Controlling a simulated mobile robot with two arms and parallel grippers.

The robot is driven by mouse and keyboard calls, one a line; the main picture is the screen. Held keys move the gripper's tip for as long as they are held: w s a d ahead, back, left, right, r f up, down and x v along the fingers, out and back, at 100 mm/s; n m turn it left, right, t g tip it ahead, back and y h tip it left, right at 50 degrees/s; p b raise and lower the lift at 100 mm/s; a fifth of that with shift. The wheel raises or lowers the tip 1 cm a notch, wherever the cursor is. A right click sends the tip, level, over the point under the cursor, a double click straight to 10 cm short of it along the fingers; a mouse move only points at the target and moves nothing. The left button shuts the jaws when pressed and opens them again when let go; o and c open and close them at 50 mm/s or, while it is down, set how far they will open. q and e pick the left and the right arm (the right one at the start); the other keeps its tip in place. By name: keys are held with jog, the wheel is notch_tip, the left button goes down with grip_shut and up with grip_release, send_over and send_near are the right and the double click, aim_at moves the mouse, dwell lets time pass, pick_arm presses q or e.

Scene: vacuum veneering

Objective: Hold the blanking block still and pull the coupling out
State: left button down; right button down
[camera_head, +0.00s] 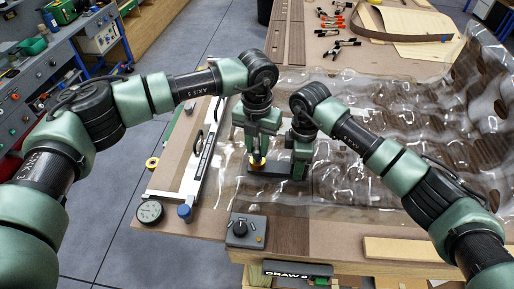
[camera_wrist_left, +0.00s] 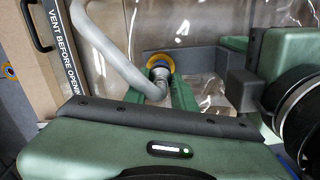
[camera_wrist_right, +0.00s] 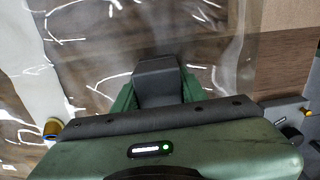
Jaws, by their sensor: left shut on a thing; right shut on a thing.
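The dark grey blanking block (camera_head: 268,174) lies on the clear sheet near the middle of the table. My right gripper (camera_head: 298,174) is shut on its right end; the block (camera_wrist_right: 157,82) shows between the green fingers in the right wrist view. The coupling, with a yellow ring (camera_wrist_left: 160,60), is at the block's left end. A grey hose (camera_wrist_left: 105,50) runs to it. My left gripper (camera_head: 257,160) is shut on the coupling from above. I cannot tell whether the coupling is still seated in the block.
A long frame bar with warning lettering (camera_head: 205,155) lies left of the grippers. A round gauge (camera_head: 149,212), a blue knob (camera_head: 185,211) and a grey control box (camera_head: 245,230) sit along the front. Clamps (camera_head: 335,48) lie at the back. Wrinkled clear sheet (camera_head: 400,110) covers the right side.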

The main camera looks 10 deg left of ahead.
pick_arm(q)
jog(key=shift+r, duration=1)
pick_arm(e)
jog(key=shift+f, duration=0.1)
jog(key=c, duration=0.7)
grip_release()
notch_tip(320, 180, up, 12)
jog(key=shift+w+f, duration=0.1)
jog(key=shift+f, duration=0.05)
